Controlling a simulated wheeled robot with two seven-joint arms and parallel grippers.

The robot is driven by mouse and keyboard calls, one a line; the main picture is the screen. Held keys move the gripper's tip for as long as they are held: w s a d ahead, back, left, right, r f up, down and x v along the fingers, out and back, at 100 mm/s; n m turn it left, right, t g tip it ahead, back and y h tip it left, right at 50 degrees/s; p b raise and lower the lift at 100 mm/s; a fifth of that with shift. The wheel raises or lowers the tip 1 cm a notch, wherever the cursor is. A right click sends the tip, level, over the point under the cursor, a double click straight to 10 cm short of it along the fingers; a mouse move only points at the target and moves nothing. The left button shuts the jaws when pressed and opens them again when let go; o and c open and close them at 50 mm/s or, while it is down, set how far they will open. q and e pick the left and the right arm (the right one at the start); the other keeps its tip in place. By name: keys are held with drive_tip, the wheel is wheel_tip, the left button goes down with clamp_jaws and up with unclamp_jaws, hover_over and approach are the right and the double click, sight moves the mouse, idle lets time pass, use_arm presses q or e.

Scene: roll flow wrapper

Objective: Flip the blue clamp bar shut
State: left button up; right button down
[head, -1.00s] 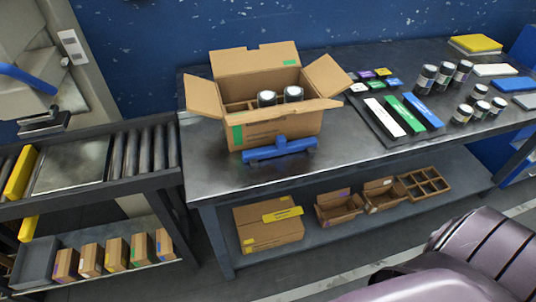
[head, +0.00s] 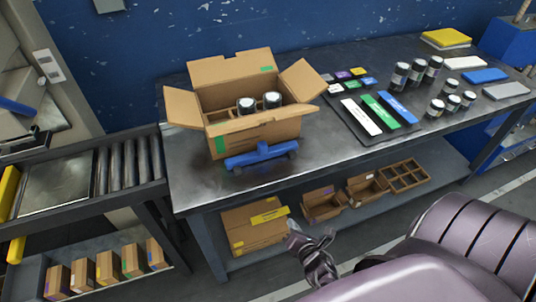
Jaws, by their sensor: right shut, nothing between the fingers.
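A blue bar (head: 17,106) shows at the left edge, on the grey machine, and is cut off by the frame. I cannot tell from this view how it is hinged or whether it is open. A separate blue T-shaped piece (head: 262,156) lies on the bench against the front of the open carton. My right gripper (head: 292,227) is low in the middle, in front of the bench's lower shelf, shut and empty. It is far from the blue bar. My left gripper is not in view.
The open carton (head: 255,130) holds black jars with white lids. A roller conveyor (head: 130,166) stands left of the bench (head: 195,187). A tray of coloured bars (head: 357,132) and more jars are on the right. A flat carton (head: 250,235) sits on the lower shelf.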

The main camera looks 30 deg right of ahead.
sight(264, 150)
wheel_tip(264, 150, up, 18)
drive_tip(key=w+a+n+t+p, duration=0.1)
drive_tip(key=n+t, duration=0.3)
drive_tip(key=n, duration=0.4)
drive_tip(key=shift+w+a+n+h, duration=0.3)
drive_tip(key=shift+a+n, duration=0.1)
drive_tip(key=shift+a, duration=0.4)
drive_tip(key=x, duration=0.4)
drive_tip(key=p+x, duration=0.1)
drive_tip(key=x, duration=0.9)
drive_tip(key=shift+a+r+p, duration=0.1)
drive_tip(key=shift+r+p, duration=0.15)
drive_tip(key=shift+p, duration=0.05)
drive_tip(key=shift+w, duration=0.15)
